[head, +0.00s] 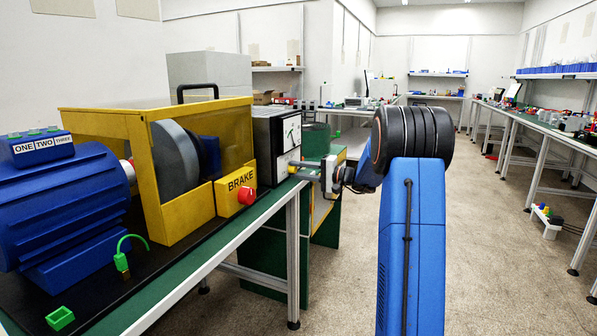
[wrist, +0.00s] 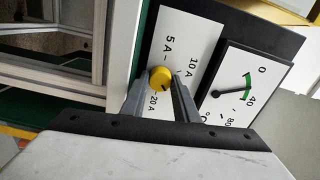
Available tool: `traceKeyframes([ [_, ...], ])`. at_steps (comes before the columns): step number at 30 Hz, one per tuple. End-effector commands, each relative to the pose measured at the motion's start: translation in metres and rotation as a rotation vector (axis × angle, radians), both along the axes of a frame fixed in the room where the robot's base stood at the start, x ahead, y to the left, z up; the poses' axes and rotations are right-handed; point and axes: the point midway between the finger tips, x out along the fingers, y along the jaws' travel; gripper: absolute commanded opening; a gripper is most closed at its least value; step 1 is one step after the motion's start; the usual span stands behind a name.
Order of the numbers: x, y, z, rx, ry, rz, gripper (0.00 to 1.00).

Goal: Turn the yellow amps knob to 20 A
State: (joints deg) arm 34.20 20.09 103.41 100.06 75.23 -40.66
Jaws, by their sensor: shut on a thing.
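The yellow amps knob (wrist: 161,79) sits on a white panel (wrist: 181,38) marked 5 A, 10 A and 20 A in the wrist view. A small dark mark shows on the knob, but I cannot tell surely which label it points at. My gripper (wrist: 158,88) is shut on the knob, one grey finger on each side. The 20 A label shows between the fingers.
Beside the knob is a dial meter (wrist: 236,88) with a black needle and a green arc. Left of the box are the yellow frame (head: 184,210), the red brake button (head: 247,196) and the blue motor (head: 62,205).

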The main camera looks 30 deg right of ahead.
Motion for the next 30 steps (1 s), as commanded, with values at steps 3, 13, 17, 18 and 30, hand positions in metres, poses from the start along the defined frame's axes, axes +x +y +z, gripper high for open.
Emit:
traceKeyframes([
  [3, 0.0000, -0.0013, -0.0008, 0.087, 0.069, -0.003, 0.05],
  [13, -0.0001, -0.0013, -0.0018, 0.331, 0.259, -0.003, 0.05],
  [17, -0.0001, -0.0013, -0.0021, 0.416, 0.324, -0.003, 0.05],
  [18, -0.0001, -0.0013, -0.0022, 0.439, 0.343, -0.003, 0.05],
  [30, -0.0004, -0.0012, -0.0029, 0.596, 0.467, -0.003, 0.05],
])
